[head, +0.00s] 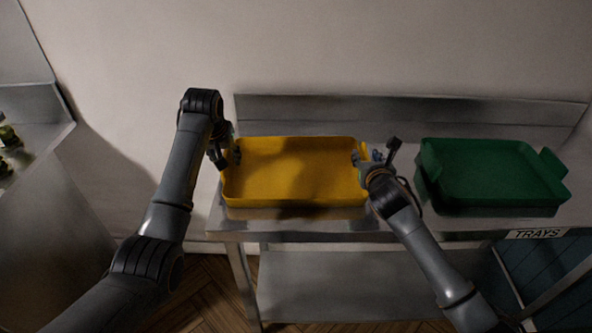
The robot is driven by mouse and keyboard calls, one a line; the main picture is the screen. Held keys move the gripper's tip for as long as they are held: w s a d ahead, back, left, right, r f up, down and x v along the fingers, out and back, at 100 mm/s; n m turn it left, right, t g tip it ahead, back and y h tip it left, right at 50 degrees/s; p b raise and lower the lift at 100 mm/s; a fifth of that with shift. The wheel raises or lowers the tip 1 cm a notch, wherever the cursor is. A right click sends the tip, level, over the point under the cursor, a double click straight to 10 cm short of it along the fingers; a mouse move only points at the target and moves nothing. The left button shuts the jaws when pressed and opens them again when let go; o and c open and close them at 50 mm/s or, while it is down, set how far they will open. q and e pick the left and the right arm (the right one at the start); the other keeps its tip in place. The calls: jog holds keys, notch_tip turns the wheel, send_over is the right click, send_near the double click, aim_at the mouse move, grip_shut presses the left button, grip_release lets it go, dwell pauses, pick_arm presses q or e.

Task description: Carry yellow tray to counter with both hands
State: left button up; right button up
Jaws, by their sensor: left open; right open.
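The yellow tray (290,172) is a shallow rectangular tray near the left end of a steel table. My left gripper (228,155) is open at the tray's left end, with its fingers close to the rim. My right gripper (368,155) is open at the tray's right end, by the yellow handle there. I cannot tell whether either gripper touches the tray. My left gripper hides the tray's left handle, and my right gripper partly covers the right one.
A green tray (490,172) sits to the right on the same steel table (400,228), which has a raised back edge and a "TRAYS" label (536,234). A steel counter (40,140) with small dark items stands at the far left, across a floor gap.

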pick_arm(q)
grip_shut()
pick_arm(e)
grip_shut()
pick_arm(q)
jog(key=shift+r, duration=0.2)
pick_arm(e)
jog(key=shift+r, duration=0.2)
